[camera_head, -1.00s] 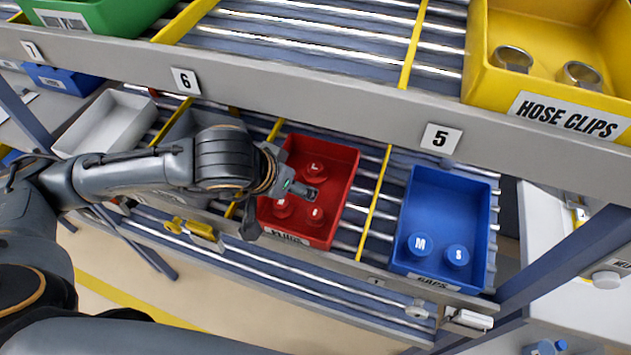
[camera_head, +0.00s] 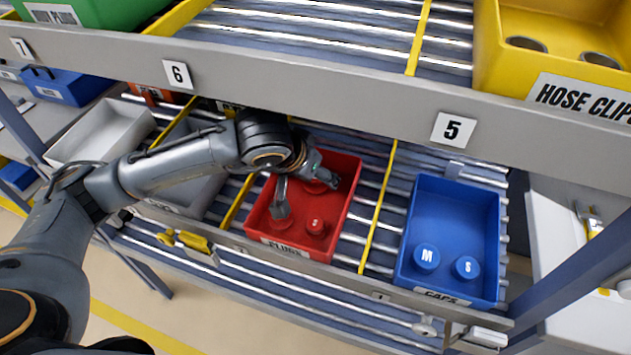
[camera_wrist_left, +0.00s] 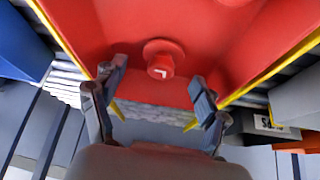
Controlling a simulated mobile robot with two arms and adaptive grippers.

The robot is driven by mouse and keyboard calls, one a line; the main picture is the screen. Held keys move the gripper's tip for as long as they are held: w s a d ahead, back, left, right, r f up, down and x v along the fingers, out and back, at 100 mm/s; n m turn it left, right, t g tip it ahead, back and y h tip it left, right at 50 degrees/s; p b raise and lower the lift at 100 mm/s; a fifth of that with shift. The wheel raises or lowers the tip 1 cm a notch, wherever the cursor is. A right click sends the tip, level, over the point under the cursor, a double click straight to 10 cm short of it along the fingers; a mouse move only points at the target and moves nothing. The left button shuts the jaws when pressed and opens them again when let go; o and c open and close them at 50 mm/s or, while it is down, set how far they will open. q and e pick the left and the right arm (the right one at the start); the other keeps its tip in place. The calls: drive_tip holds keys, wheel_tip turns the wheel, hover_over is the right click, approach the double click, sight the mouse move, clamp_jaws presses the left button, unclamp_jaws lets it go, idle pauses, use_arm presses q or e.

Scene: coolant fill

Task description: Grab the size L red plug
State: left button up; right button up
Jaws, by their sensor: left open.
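The red bin (camera_head: 345,205) labelled as plugs sits on the lower roller shelf. The red plug marked L (camera_wrist_left: 162,60) stands in it, in the wrist view just beyond and between my fingertips. In the head view the L plug (camera_head: 314,187) is mostly hidden by my gripper. My left gripper (camera_head: 306,192) is open and empty, reaching down into the bin with its fingers spread; it also shows in the left wrist view (camera_wrist_left: 158,80). A further plug is largely hidden behind one finger. My right gripper is out of view.
The upper shelf's grey rail (camera_head: 330,110) runs close above my left wrist. A blue bin (camera_head: 452,222) with caps M and S stands to the right, a grey bin (camera_head: 190,188) to the left. Yellow dividers (camera_head: 378,205) flank the red bin.

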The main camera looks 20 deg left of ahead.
use_arm(q)
drive_tip(key=shift+x, duration=1.25)
drive_tip(key=shift+r, duration=0.1)
drive_tip(key=c, duration=0.9)
drive_tip(key=shift+o, duration=0.2)
